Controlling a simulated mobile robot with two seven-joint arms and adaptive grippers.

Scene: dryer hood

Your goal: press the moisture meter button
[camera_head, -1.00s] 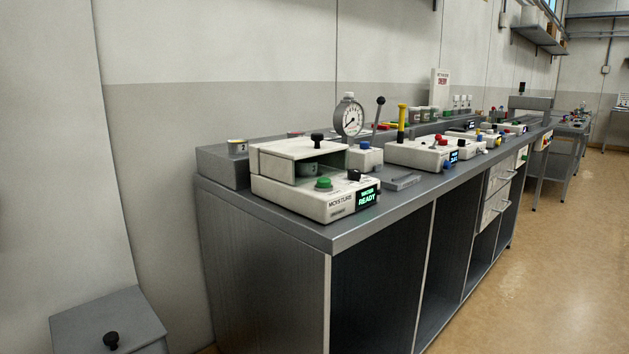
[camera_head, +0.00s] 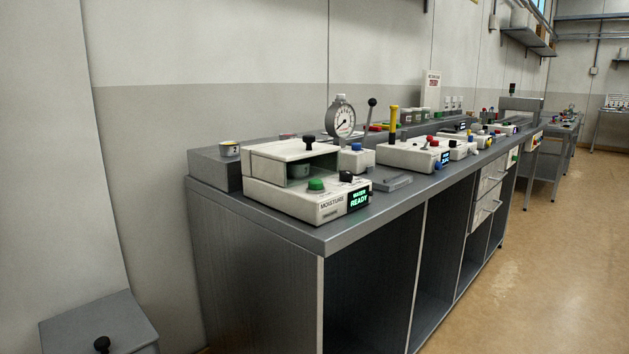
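The moisture meter (camera_head: 290,203) is a white box near the front left end of the grey bench. Its front is labelled MOISTURE, and a small dark display (camera_head: 359,200) with green letters reads READY on its lower line. A green button (camera_head: 316,185) sits on its top front, with a black knob (camera_head: 346,177) to the right of it. Neither of my grippers shows in the head view.
The grey bench (camera_head: 330,237) runs away to the right, with open compartments and drawers below. A dial gauge (camera_head: 343,120) and other white devices (camera_head: 411,153) stand beyond the meter. A grey bin (camera_head: 100,325) is at lower left. The floor (camera_head: 530,260) on the right is clear.

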